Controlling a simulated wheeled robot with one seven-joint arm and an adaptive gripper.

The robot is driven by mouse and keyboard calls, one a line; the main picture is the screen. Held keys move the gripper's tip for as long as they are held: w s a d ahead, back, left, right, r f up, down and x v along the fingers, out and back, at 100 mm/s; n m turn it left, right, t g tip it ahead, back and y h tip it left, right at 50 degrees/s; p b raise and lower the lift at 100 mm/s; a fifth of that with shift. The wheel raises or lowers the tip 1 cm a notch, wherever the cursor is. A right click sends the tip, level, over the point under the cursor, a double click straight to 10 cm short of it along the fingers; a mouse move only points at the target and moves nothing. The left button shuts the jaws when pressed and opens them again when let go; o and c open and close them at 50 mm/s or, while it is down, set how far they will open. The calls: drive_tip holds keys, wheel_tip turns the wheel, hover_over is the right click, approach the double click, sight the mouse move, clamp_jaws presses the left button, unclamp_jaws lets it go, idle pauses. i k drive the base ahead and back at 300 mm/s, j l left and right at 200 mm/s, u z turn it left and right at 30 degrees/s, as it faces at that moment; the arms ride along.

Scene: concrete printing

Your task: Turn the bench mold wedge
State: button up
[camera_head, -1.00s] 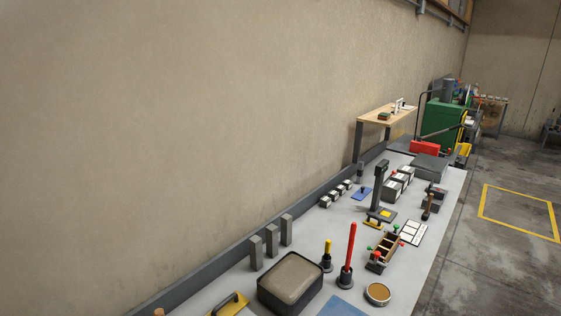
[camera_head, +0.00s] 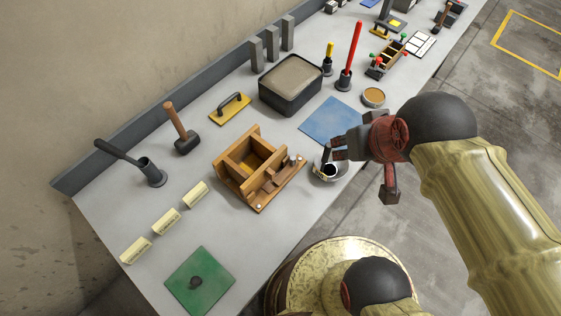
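A wooden bench mold (camera_head: 227,183) stands on the grey bench, an open box on a wooden base. A brown wooden wedge (camera_head: 270,184) appears to lie against its near right side, among small blocks; its exact outline is hard to tell. My gripper (camera_head: 362,174) is to the right of the mold, above the bench's front edge. Its dark fingers look spread apart with nothing between them. It is apart from the mold and wedge.
Behind are a blue sheet (camera_head: 327,119), grey tub (camera_head: 291,101) and yellow float (camera_head: 229,109). Left are a mallet (camera_head: 183,133), labelled blocks (camera_head: 166,221) and a green plate (camera_head: 200,283).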

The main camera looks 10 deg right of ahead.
sight(292, 166)
drive_tip(key=l+u, duration=0.1)
drive_tip(key=u, duration=0.3)
drive_tip(key=i+l+u, duration=0.1)
drive_tip(key=u, duration=0.35)
drive_tip(key=l+u, duration=0.15)
drive_tip(key=u, duration=0.25)
drive_tip(key=l+u, duration=0.15)
drive_tip(key=u, duration=0.25)
drive_tip(key=l+u, duration=0.15)
drive_tip(key=u, duration=0.3)
drive_tip(key=k+l+u, duration=0.2)
drive_tip(key=l, duration=0.25)
drive_tip(key=l+u, duration=0.2)
drive_tip(key=l, duration=0.2)
drive_tip(key=k+l+u, duration=0.15)
drive_tip(key=l, duration=0.25)
drive_tip(key=k+l+u, duration=0.2)
drive_tip(key=k+l, duration=0.3)
drive_tip(key=l, duration=0.15)
drive_tip(key=i+j+z, duration=0.3)
drive_tip(key=k+j, duration=0.05)
drive_tip(key=j, duration=0.05)
